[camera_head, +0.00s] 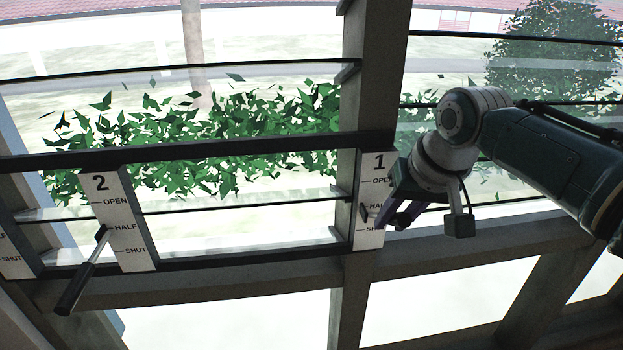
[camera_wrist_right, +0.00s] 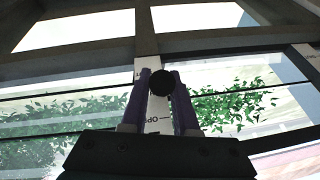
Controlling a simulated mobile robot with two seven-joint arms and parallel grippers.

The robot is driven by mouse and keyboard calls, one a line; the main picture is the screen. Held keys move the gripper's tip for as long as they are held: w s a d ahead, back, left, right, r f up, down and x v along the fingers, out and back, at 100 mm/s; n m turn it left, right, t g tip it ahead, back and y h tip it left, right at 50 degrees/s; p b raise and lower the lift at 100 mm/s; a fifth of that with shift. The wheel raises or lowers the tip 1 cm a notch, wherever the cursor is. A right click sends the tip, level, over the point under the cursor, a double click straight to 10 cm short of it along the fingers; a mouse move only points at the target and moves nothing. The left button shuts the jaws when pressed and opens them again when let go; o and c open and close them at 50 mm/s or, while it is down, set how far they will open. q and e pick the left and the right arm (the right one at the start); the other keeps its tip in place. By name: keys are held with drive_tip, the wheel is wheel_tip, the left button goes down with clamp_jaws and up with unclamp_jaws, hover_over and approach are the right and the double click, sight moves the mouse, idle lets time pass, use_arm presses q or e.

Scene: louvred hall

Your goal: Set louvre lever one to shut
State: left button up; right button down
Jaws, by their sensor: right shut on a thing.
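The plate of lever one (camera_head: 379,160) is a white strip marked 1 on the post, with OPEN, HALF and SHUT down it, partly covered by my gripper. A dark part of lever one (camera_head: 364,212) shows at the plate's left edge, around the HALF mark and above SHUT. My right gripper (camera_head: 393,210) is at this plate with its purple fingers. In the right wrist view the fingers (camera_wrist_right: 161,78) are shut on the dark round knob of lever one (camera_wrist_right: 162,84). My left gripper is not in view.
Plate two (camera_head: 125,205) stands to the left, and its lever (camera_head: 82,277) sticks out with its base near HALF. Another plate (camera_head: 14,250) is cut off at the far left. A concrete post (camera_head: 374,70) and a lower beam (camera_head: 230,285) frame the glass slats.

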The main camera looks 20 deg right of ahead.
drive_tip(key=shift+s+f+t, duration=0.35)
drive_tip(key=shift+f+t, duration=0.15)
wheel_tip(320, 180, down, 13)
drive_tip(key=n+t+h+b, duration=0.1)
drive_tip(key=t+b, duration=1.1)
drive_tip(key=b, duration=1.3)
drive_tip(key=shift+w+t+h, duration=0.3)
drive_tip(key=shift+t+h, duration=0.1)
drive_tip(key=shift+h, duration=0.4)
drive_tip(key=c, duration=1.1)
unclamp_jaws()
drive_tip(key=o, duration=0.4)
drive_tip(key=shift+r, duration=0.15)
